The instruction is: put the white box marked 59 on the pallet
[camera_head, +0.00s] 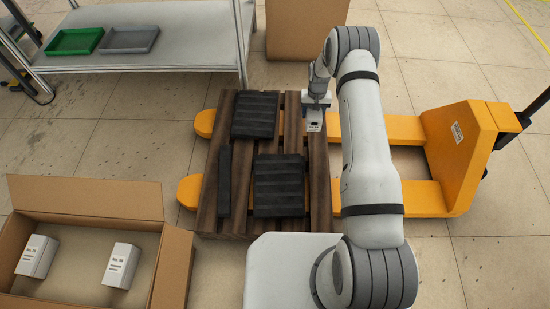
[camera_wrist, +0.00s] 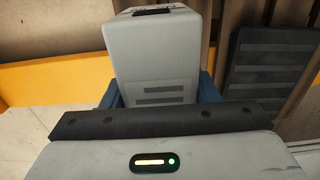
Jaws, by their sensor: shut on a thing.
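My gripper (camera_head: 316,100) is at the far right part of the wooden pallet (camera_head: 213,192). It is shut on a white box (camera_wrist: 155,50). In the wrist view blue fingers sit on both sides of the box, which has grey printed lines and a dark mark on its end. Its number is not readable. In the head view only a small part of the held box (camera_head: 314,120) shows below the gripper, over the pallet's boards. I cannot tell whether it touches them. Black ribbed pieces (camera_head: 279,186) lie on the pallet.
An orange pallet jack (camera_head: 462,155) has its forks under the pallet. An open carton (camera_head: 85,195) at the lower left holds two white boxes (camera_head: 121,265). A table (camera_head: 180,55) with green and grey trays stands behind. Another carton (camera_head: 300,30) is at the back.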

